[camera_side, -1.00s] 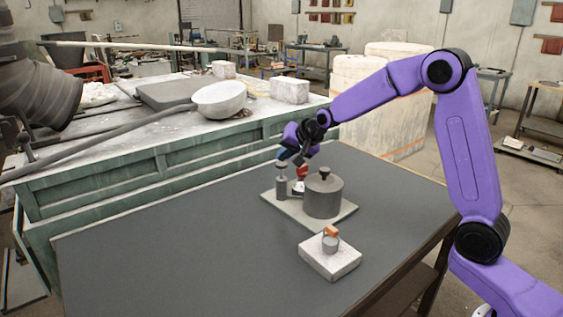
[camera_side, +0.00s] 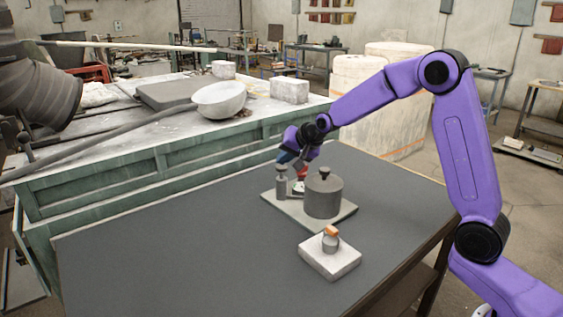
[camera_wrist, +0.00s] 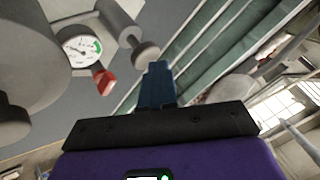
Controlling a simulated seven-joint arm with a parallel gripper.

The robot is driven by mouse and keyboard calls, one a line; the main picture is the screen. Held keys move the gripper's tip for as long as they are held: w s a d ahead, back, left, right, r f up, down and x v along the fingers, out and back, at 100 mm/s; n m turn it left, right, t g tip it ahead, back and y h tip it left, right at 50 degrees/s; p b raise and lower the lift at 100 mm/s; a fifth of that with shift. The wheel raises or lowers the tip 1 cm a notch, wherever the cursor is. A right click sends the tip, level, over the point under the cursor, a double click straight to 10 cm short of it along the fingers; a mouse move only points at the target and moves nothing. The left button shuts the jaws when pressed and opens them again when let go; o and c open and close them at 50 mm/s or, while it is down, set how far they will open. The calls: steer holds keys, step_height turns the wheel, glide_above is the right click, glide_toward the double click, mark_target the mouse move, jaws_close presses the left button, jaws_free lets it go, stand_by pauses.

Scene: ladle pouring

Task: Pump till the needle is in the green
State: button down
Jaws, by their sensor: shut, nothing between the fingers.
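The pump (camera_side: 281,186) is a grey upright cylinder with a round knob on top, standing on a pale base plate (camera_side: 333,222) beside a dark grey tank (camera_side: 323,198). In the wrist view the pump (camera_wrist: 121,20) and its pale knob (camera_wrist: 146,54) show at top centre. The gauge (camera_wrist: 83,48) has a white face with a green arc on its right side; the thin needle is too small to read surely. A red part (camera_wrist: 104,82) sits beside the gauge. My gripper (camera_side: 285,158) is shut and empty, close to the pump knob; contact cannot be told.
A white block (camera_side: 330,257) with a small grey and orange piece on top stands in front of the base plate. The dark tabletop is clear to the left. A green bench (camera_side: 150,168) with a white bowl (camera_side: 219,100) stands behind.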

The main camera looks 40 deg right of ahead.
mark_target(284, 167)
steer(key=shift+f, duration=0.9)
stand_by(0.8)
steer(key=shift+r, duration=2.3)
steer(key=shift+r, duration=0.1)
steer(key=shift+r, duration=2.45)
